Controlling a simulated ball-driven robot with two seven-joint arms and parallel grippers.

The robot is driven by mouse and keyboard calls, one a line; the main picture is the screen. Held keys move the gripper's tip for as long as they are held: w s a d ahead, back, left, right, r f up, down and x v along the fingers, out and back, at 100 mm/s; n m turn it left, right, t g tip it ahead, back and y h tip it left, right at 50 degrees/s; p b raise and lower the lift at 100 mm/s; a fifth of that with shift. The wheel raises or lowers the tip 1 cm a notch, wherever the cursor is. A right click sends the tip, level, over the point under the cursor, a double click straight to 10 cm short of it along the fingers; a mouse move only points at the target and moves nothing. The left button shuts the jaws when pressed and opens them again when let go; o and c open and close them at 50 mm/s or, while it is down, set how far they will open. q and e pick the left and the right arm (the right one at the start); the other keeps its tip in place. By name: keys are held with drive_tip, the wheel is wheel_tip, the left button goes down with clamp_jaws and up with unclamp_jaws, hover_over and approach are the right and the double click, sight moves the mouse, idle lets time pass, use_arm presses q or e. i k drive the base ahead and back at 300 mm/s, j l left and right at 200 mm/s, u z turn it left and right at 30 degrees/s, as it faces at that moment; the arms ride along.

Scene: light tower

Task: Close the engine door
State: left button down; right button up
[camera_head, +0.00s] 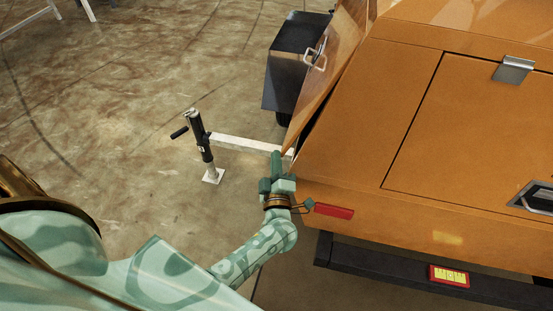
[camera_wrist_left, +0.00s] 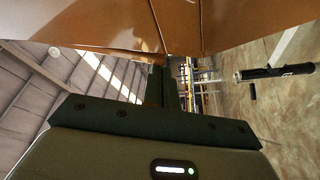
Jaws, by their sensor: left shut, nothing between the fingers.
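The engine door (camera_head: 322,85) is an orange panel with a light handle on the left side of the orange light tower (camera_head: 365,130). It stands slightly ajar, with a narrow dark gap between its edge and the body. My left gripper (camera_head: 277,158) is shut and empty at the lower corner of the door, close to the gap; I cannot tell whether it touches. In the left wrist view, the closed fingers (camera_wrist_left: 157,88) point toward orange panels that meet at a seam. My right gripper is not in view.
A jack stand (camera_head: 203,145) with a black crank and a white outrigger bar (camera_head: 245,144) stands left of the tower. A dark fender box (camera_head: 292,62) lies beyond the door. A dark bumper (camera_head: 400,265) runs along the near side. The concrete floor at left is mostly clear.

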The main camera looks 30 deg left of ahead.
sight(333, 53)
drive_tip(key=k, duration=0.15)
drive_tip(key=i+j+z, duration=0.35)
drive_tip(key=j, duration=0.3)
drive_tip(key=i+j+z, duration=0.15)
drive_tip(key=i+j, duration=0.15)
drive_tip(key=j, duration=0.1)
